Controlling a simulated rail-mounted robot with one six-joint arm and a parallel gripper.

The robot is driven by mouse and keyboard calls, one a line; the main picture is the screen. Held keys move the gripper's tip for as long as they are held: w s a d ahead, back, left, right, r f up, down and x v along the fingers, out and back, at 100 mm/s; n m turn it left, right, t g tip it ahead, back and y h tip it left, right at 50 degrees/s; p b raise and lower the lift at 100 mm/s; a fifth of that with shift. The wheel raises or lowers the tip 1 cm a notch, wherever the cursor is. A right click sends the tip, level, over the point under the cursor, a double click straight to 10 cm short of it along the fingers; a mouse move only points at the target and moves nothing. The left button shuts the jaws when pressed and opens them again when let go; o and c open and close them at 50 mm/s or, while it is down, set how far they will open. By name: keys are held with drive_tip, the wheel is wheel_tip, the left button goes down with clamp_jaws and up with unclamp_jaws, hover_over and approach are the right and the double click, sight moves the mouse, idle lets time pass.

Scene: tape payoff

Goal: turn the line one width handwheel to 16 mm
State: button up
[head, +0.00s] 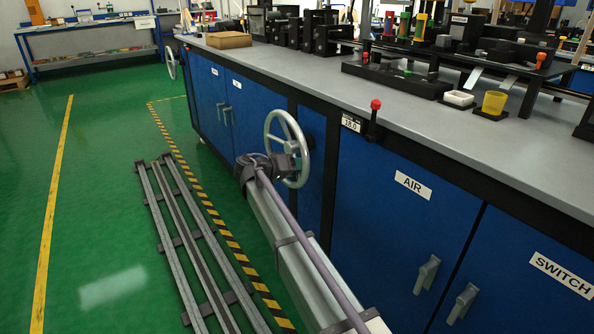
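A pale grey spoked handwheel (301,149) stands out from the blue front of the long bench. A small counter plate (351,123) to its right has small figures that seem to read 18.0. My gripper (289,151) is at the near-left side of the wheel, overlapping its rim and hub area in the head view. The fingertips are small and dark there, and I cannot tell whether they close on the rim. A second, smaller handwheel (171,63) is farther off at the bench's far end.
A red-knobbed lever (375,119) sits right of the counter plate. Cabinet doors marked AIR (413,186) and SWITCH (561,273) have protruding handles. A low rail rack (196,240) lies on the green floor beside the striped line. Open floor lies to the left.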

drive_tip(key=shift+c, duration=0.4)
clamp_jaws()
drive_tip(key=shift+s+r, duration=0.1)
drive_tip(key=shift+r, duration=0.05)
